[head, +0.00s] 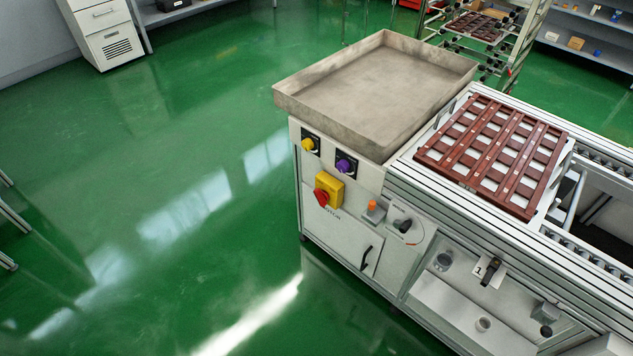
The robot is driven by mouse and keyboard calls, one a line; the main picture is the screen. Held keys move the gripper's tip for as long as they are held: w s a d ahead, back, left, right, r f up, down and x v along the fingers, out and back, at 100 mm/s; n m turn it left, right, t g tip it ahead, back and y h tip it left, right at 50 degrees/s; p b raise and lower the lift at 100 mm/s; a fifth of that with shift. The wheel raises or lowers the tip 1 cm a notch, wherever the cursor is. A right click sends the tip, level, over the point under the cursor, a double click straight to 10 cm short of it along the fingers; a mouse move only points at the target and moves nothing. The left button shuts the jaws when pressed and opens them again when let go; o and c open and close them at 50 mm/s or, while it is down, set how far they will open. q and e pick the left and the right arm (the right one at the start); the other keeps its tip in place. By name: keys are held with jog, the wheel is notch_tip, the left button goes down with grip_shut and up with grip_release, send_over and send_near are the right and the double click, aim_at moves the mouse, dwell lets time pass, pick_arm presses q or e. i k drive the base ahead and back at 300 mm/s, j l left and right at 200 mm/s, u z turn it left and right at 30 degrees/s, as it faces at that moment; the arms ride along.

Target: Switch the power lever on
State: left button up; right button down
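The potting machine's front panel faces me in the head view. A red rotary handle (322,198) sits on a yellow box (331,186) at the panel's left. To its right is a black lever (403,226) on a light round-marked plate, beside an orange button or lamp (372,206). Another black lever (490,271) stands on a small white plate further right. I cannot tell which of these is the power lever, nor read its on or off position. Neither of my grippers is in view.
A yellow knob (308,145) and a purple knob (345,165) sit under a grey metal tray (376,76). A brown slatted pallet (495,150) lies on the conveyor top. A black door handle (366,258) sticks out below. The green floor (180,180) at left is clear.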

aim_at(322, 196)
jog(key=i+j+z, duration=0.1)
jog(key=j, duration=0.2)
jog(key=i+j, duration=0.2)
jog(key=i+j+z, duration=0.15)
jog(key=j, duration=0.2)
jog(key=i+j+z, duration=0.1)
jog(key=j, duration=0.25)
jog(key=i, duration=0.05)
